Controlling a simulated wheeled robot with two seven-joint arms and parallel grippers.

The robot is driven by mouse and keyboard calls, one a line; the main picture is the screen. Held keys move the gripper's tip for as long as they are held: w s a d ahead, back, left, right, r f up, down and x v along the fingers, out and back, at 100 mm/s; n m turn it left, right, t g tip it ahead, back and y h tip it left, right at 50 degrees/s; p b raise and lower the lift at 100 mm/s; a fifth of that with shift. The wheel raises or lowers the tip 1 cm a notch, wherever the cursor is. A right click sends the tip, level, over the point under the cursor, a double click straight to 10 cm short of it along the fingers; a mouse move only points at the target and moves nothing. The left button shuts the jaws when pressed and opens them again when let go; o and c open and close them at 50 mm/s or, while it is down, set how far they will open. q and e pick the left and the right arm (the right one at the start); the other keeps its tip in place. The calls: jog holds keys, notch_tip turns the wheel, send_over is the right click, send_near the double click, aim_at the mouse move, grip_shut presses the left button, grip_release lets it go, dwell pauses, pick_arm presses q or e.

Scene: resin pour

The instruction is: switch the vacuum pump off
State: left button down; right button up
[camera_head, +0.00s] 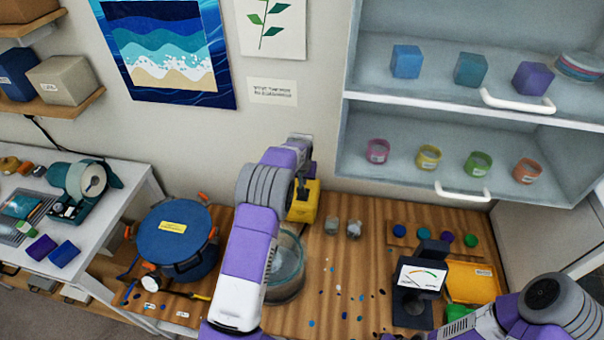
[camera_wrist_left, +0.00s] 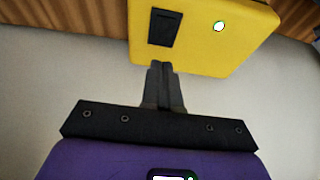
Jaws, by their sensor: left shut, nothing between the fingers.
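The vacuum pump (camera_head: 303,206) is a yellow box at the back of the wooden bench, partly hidden behind my left arm in the head view. In the left wrist view the yellow pump body (camera_wrist_left: 195,50) fills the top, with a black switch (camera_wrist_left: 163,27) and a pale, greenish-white round light (camera_wrist_left: 219,27) on its face. My left gripper (camera_wrist_left: 162,68) is shut and empty, its fingertips close to the pump's edge just below the switch in that view. I cannot tell whether they touch. My right arm is at the bottom right; its gripper does not show.
A blue-lidded pot (camera_head: 172,240) with orange clamps stands left of my left arm. A clear round vessel (camera_head: 287,268) is partly behind that arm. Shelves (camera_head: 450,110) overhang the bench's back right.

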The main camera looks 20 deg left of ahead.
pick_arm(q)
jog(key=x, duration=0.2)
jog(key=b+x, duration=0.1)
jog(key=x, duration=0.1)
jog(key=b+x, duration=0.1)
jog(key=x, duration=0.1)
jog(key=shift+s+d+f, duration=0.1)
jog(key=shift+s+f, duration=0.05)
jog(key=shift+s, duration=0.25)
jog(key=shift+w+f+b, duration=0.1)
jog(key=shift+f+b, duration=0.35)
jog(key=shift+b, duration=0.45)
jog(key=shift+r+p, duration=0.2)
jog(key=shift+p, duration=0.1)
jog(key=shift+s+d+f, duration=0.15)
jog(key=shift+s, duration=0.45)
jog(key=shift+s+d, duration=0.1)
jog(key=shift+s, duration=0.25)
